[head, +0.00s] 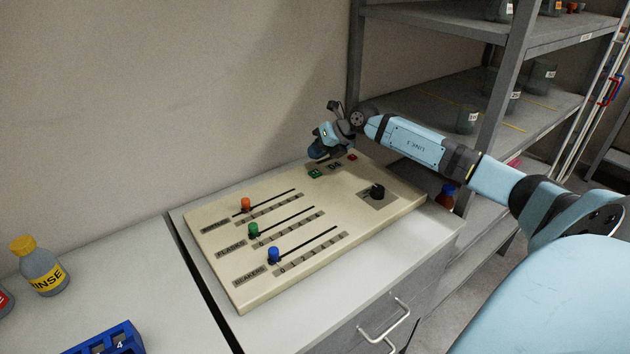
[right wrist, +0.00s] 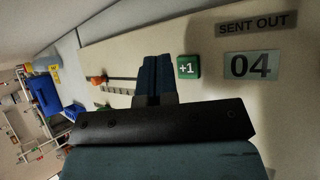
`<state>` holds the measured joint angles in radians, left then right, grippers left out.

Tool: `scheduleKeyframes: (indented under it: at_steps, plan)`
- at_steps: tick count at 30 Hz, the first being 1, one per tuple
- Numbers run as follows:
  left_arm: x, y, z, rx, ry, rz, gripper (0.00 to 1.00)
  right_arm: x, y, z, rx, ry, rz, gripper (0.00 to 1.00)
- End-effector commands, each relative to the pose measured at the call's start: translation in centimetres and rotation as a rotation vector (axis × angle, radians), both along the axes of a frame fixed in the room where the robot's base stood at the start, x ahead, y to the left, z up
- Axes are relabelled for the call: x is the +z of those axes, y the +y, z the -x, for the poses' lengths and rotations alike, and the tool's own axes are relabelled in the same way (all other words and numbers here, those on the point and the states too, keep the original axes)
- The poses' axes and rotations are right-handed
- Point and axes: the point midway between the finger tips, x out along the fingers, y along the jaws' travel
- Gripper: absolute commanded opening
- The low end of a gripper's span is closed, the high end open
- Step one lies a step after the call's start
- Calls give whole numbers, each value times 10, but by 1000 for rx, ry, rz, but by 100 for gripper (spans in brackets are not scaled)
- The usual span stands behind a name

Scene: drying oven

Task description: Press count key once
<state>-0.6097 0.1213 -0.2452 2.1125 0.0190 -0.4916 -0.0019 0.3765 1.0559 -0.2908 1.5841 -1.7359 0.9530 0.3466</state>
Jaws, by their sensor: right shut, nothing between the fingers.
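The cream control panel (head: 215,215) lies on the counter. The green count key, marked "+1" in the right wrist view (right wrist: 188,67), is near the panel's back edge in the head view (head: 314,174). A display beside it reads "04" in the right wrist view (right wrist: 250,66), under a "SENT OUT" label (right wrist: 255,24). My right gripper (head: 318,153) is over the panel's back edge, just behind the key. Its blue fingers (right wrist: 155,72) are shut and empty, and appear left of the key in the right wrist view. Their height above the panel is unclear. My left gripper is out of view.
The panel carries orange (head: 246,204), green (head: 254,230) and blue (head: 273,255) slider knobs, a black rotary knob (head: 377,191) and a red key (head: 352,157). A rinse bottle (head: 40,268) and blue rack (head: 105,342) stand at left. Grey shelving (head: 440,100) rises at right.

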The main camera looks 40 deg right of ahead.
Motion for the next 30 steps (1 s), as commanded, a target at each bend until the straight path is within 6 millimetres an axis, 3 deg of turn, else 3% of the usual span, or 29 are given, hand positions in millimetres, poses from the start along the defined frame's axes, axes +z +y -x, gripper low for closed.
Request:
scheduleKeyframes:
  at_steps: [3,7,30]
  plan:
    - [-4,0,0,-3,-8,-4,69,-17,0,0,0,1,1,0]
    - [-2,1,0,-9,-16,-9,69,-24,0,0,0,1,1,0]
    - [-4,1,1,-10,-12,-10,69,-24,0,0,1,0,1,0]
